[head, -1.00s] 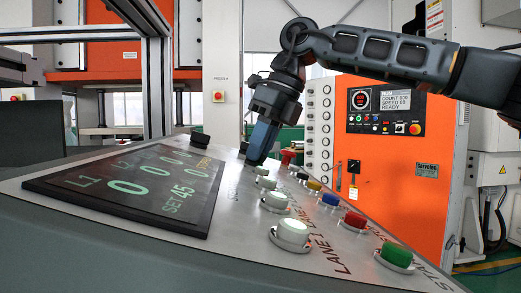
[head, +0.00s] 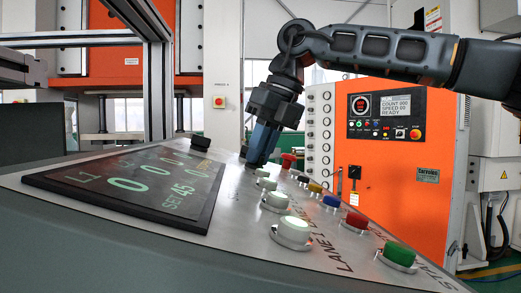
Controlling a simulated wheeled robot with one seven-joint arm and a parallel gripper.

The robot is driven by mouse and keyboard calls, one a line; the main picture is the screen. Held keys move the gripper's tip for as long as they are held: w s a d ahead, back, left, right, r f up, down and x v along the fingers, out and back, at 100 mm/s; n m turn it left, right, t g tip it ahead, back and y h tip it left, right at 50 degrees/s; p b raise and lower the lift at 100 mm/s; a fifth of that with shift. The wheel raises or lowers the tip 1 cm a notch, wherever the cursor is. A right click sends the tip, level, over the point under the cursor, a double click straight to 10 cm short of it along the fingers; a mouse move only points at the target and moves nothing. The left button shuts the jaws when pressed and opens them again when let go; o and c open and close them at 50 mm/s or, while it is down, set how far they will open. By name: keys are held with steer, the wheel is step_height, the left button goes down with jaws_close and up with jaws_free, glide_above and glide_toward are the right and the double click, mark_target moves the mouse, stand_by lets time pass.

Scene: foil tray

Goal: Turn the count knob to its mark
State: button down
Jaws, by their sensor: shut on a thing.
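My gripper (head: 253,161) points down at the far edge of the sloping control panel (head: 150,235), behind the row of white buttons. Its blue-grey fingers are shut on a small dark knob at the panel surface. The fingers hide most of the knob, so its pointer and mark cannot be seen. A second black knob (head: 200,141) stands free to the left, beyond the display. The dark display (head: 140,182) shows L1, large green zeros and SET 45.
White (head: 294,229), red (head: 355,221), blue (head: 331,200) and green (head: 397,252) buttons stand close in front and to the right of my gripper. A red button (head: 288,158) is just right of the fingers. An orange cabinet (head: 391,180) stands behind.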

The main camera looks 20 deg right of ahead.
steer(key=c, duration=1.2)
jaws_free()
steer(key=shift+o, duration=0.2)
steer(key=v, duration=0.7)
steer(key=shift+r+b, duration=0.3)
steer(key=shift+r, duration=0.05)
steer(key=shift+s+d, duration=0.15)
